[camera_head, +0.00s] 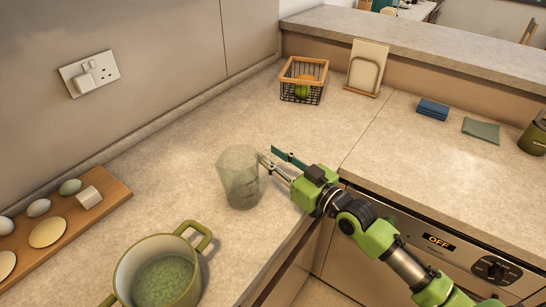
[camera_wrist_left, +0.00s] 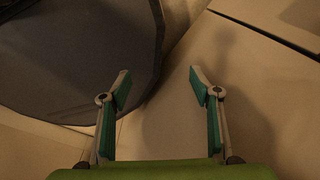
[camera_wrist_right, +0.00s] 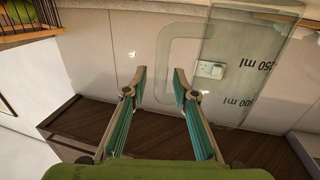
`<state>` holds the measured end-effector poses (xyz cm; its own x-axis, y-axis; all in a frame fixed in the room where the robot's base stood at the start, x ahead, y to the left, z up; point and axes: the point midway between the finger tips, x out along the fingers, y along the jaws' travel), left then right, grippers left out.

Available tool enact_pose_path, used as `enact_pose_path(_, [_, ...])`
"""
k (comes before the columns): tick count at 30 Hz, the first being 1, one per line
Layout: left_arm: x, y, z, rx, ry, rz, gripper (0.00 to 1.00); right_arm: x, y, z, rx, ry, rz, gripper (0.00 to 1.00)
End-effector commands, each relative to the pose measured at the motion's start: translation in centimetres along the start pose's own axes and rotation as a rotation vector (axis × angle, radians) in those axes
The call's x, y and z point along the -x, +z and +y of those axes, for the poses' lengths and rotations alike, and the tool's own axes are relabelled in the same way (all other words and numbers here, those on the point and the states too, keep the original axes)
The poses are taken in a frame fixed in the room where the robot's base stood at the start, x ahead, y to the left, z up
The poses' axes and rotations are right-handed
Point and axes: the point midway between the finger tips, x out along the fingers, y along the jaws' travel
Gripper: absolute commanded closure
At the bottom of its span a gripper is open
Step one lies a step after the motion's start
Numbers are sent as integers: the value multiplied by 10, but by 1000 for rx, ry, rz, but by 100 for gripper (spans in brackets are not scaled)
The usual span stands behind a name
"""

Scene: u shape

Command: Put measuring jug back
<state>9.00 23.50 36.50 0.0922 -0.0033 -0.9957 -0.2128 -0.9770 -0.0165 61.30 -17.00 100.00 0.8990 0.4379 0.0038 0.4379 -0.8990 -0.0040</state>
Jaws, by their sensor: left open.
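The measuring jug (camera_head: 238,182) is clear and stands upright on the counter (camera_head: 330,130), left of my right gripper. It also shows in the right wrist view (camera_wrist_right: 245,62), with volume marks and a see-through handle. My right gripper (camera_head: 268,160) is at the jug's handle side. In the right wrist view its fingertips (camera_wrist_right: 159,72) are partly apart, with the outer bar of the handle between or just beyond them. Contact is not clear. My left gripper (camera_wrist_left: 158,82) is open and empty, seen only in its wrist view.
A green pot (camera_head: 160,270) stands in front left of the jug. A wooden board (camera_head: 75,225) with eggs lies at the left wall. A wire basket (camera_head: 303,82), a rack with boards (camera_head: 366,68) and folded cloths (camera_head: 481,130) are farther back. The counter behind the jug is clear.

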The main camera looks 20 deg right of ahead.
Motion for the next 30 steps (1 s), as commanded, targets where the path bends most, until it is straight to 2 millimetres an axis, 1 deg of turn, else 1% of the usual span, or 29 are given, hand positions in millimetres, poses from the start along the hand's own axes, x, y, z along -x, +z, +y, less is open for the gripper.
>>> enact_pose_path(3, [2,0,0,0,0,0,43,0,-3,0,0,0,1,74])
enact_pose_path(5, [1,0,0,0,0,-1,43,4,-1,0,0,0,-1,74])
enact_pose_path(8, [-2,0,0,1,0,-1,43,16,0,0,1,1,-2,74])
enact_pose_path(15, [-10,1,0,1,0,-1,43,63,1,-1,1,-2,-5,74])
enact_pose_path(21, [-15,2,0,0,0,-1,43,96,0,-1,1,-2,-3,74])
enact_pose_path(25, [-16,2,0,0,0,-1,43,110,-1,0,0,0,-2,74])
enact_pose_path(30, [-17,2,0,0,0,-1,43,118,-2,0,-1,-1,-1,74])
